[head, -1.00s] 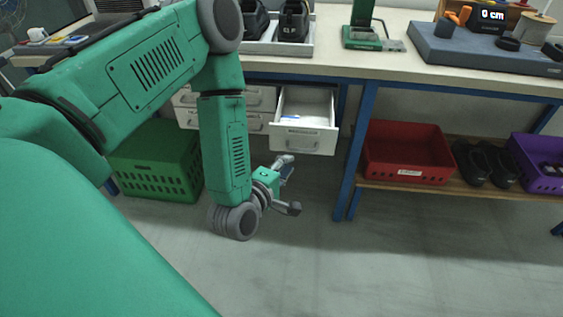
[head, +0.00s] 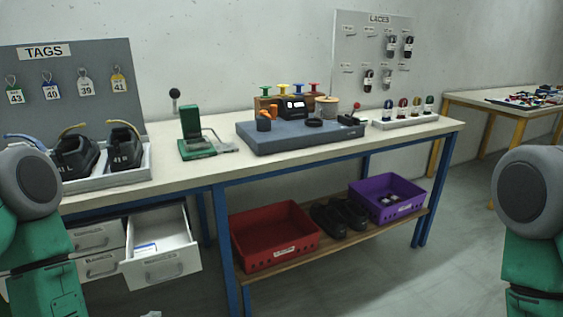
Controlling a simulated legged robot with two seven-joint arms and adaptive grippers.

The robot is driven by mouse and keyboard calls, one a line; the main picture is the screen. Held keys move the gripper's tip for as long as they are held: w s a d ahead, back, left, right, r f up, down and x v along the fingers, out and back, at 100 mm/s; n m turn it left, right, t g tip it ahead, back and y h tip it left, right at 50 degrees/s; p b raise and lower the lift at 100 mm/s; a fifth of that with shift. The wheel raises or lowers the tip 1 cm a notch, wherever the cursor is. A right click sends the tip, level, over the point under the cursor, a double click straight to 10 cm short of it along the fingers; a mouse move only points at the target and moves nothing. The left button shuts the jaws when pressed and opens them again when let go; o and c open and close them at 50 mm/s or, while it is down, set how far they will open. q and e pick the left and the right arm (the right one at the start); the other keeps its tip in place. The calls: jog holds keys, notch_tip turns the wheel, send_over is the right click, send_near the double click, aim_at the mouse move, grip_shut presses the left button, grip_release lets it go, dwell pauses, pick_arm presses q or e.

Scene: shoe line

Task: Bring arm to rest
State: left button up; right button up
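My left arm (head: 32,215) shows at the left edge, with its grey joint up and the green link hanging down out of the picture. A small pale piece at the bottom edge, below the open drawer, may be a tip of my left gripper; its opening does not show. My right arm (head: 535,225) shows at the right edge in a similar hanging pose. Its gripper is below the picture. No held object is visible on either arm.
The workbench (head: 235,172) runs across the middle. An open drawer (head: 165,262) juts out beside my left arm. A red crate (head: 272,245), dark shoes (head: 340,215) and a purple crate (head: 385,200) sit on the lower shelf (head: 300,262). Floor (head: 440,270) before my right arm is clear.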

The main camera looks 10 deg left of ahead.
pick_arm(q)
jog(key=s+d+f+m+g+h, duration=0.2)
jog(key=s+d+f+m+g, duration=0.4)
jog(key=s+f+m, duration=0.4)
jog(key=s+a+m+g, duration=0.3)
jog(key=s+m+g, duration=0.4)
jog(key=s+m, duration=0.2)
jog(key=shift+s+a+f+g+y, duration=0.35)
jog(key=shift+s+f+g+y, duration=0.05)
jog(key=shift+s, duration=0.7)
jog(key=shift+w, duration=0.1)
